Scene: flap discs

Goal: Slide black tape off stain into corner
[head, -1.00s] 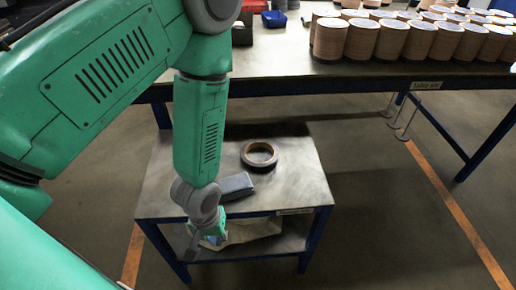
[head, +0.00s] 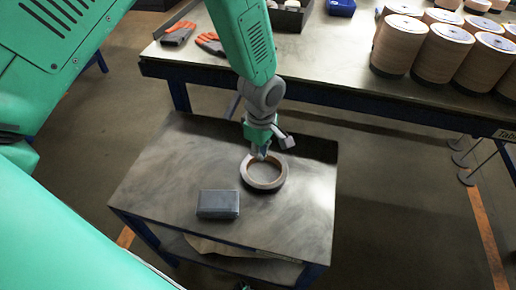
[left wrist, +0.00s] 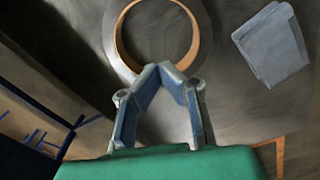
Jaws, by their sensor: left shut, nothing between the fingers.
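The roll also shows in the left wrist view (left wrist: 204,30), at the top. My left gripper (head: 261,155) is shut and empty, pointing down at the roll's back rim. In the left wrist view its fingertips (left wrist: 164,68) meet over the roll's edge; I cannot tell whether they touch it. The tabletop has dark smudges, and I cannot clearly make out a separate stain. The right gripper is not in view.
A grey block (head: 218,204) lies near the table's front edge, and it also shows in the left wrist view (left wrist: 270,45). A larger bench (head: 330,85) behind holds gloves (head: 178,33) and several disc stacks (head: 396,45). The small table's right side is bare.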

